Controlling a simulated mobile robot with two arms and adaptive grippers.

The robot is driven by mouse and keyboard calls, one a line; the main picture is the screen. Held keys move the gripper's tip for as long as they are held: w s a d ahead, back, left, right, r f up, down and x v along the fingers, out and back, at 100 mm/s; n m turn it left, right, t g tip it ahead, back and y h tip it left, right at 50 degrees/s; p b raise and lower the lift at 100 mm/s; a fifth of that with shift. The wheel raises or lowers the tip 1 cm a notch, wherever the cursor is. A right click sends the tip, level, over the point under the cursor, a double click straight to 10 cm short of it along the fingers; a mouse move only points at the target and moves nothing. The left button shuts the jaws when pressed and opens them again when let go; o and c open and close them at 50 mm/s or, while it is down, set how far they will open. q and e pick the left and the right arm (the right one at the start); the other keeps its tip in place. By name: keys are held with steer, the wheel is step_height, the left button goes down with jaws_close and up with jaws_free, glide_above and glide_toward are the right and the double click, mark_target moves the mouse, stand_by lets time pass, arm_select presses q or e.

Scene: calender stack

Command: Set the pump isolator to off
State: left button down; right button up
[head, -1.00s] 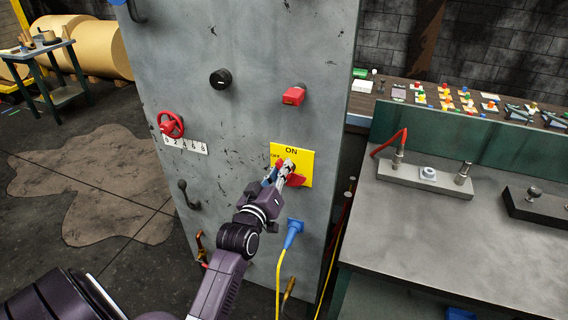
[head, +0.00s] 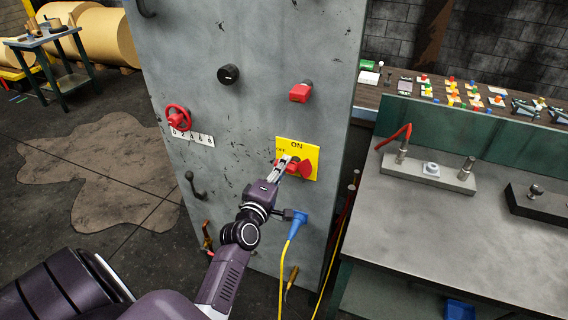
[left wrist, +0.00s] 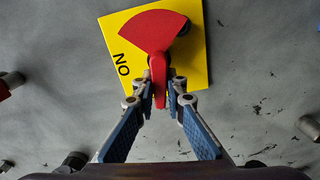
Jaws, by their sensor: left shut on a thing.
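The pump isolator is a yellow plate (head: 309,154) on the grey panel, marked ON at the top and OFF at the left. It also shows in the left wrist view (left wrist: 195,75). Its red handle (head: 307,170) has a fan-shaped end on the right and a narrow lever pointing left, toward the OFF mark. My left gripper (head: 284,165) is shut on the lever. In the left wrist view the handle (left wrist: 158,30) runs down between the two fingers (left wrist: 160,90). My right gripper is out of view.
A blue plug (head: 296,220) with a yellow cable sits just below the plate. The panel also carries a red handwheel (head: 178,118), a black knob (head: 229,74), a red block-shaped knob (head: 300,92) and a hook (head: 194,186). A grey workbench (head: 450,220) stands at right.

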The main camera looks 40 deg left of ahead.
arm_select(q)
steer(key=shift+f+n, duration=0.2)
steer(key=shift+n, duration=0.8)
steer(key=c, duration=2)
jaws_free()
steer(key=shift+o, duration=0.2)
steer(key=shift+s, duration=0.1)
steer(key=v, duration=1.1)
steer(key=shift+s, duration=0.4)
steer(key=shift+f, duration=0.1)
